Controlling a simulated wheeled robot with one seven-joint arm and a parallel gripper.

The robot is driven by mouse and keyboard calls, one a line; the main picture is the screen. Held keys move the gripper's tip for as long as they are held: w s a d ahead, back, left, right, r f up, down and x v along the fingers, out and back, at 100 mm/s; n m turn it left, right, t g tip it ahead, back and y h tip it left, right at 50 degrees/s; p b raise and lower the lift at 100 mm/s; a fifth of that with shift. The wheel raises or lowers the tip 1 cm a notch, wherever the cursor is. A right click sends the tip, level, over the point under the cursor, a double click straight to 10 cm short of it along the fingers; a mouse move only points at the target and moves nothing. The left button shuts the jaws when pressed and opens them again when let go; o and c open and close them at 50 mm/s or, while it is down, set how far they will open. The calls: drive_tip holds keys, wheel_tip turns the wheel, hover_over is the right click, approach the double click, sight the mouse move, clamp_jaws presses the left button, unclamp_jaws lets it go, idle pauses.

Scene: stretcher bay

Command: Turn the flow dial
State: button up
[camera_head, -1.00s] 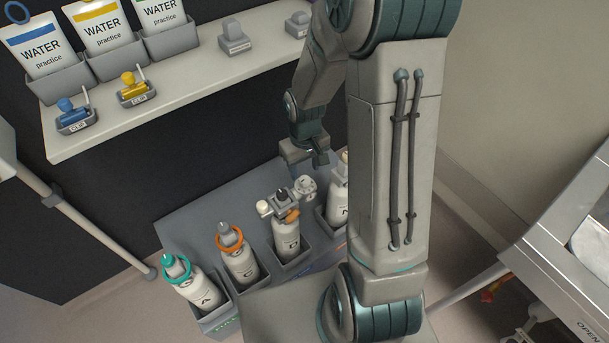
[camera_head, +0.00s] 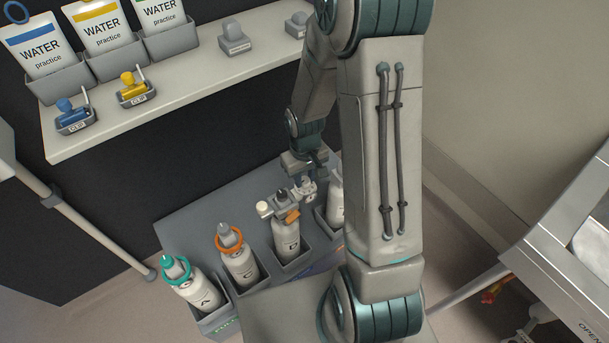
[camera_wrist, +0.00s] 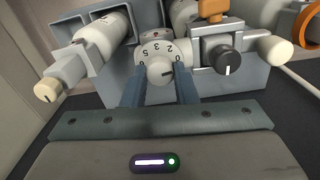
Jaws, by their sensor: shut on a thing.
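The flow dial (camera_wrist: 154,50) is a pale round face with dark numbers and a small cream knob with a dark mark. It sits on the regulator of the cylinder marked D (camera_head: 287,240). In the wrist view my gripper (camera_wrist: 160,74) has its two blue-grey fingers on either side of the knob, shut on it. In the head view my gripper (camera_head: 305,177) is at the dial, which is partly hidden by the fingers. Beside the dial, the regulator has a black knob (camera_wrist: 222,62) with a white line and a cream knob (camera_wrist: 275,49).
A cylinder with an orange ring (camera_head: 238,262) and one with a teal ring (camera_head: 197,285) stand to the left in the grey rack. Another cylinder (camera_head: 336,195) stands close on the right, partly behind my arm. The shelf (camera_head: 180,90) above holds water pouches and clips.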

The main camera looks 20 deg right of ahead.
drive_tip(key=shift+n, duration=0.3)
drive_tip(key=n, duration=0.3)
drive_tip(key=shift+r+n+p, duration=0.1)
drive_tip(key=shift+n+p, duration=0.2)
drive_tip(key=shift+p, duration=0.05)
drive_tip(key=n+p, duration=0.1)
drive_tip(key=n, duration=0.2)
drive_tip(key=shift+n, duration=0.3)
drive_tip(key=n+p, duration=0.2)
drive_tip(key=n, duration=0.2)
drive_tip(key=shift+n+p, duration=0.6)
drive_tip(key=shift+n, duration=1.2)
drive_tip(key=o, duration=1)
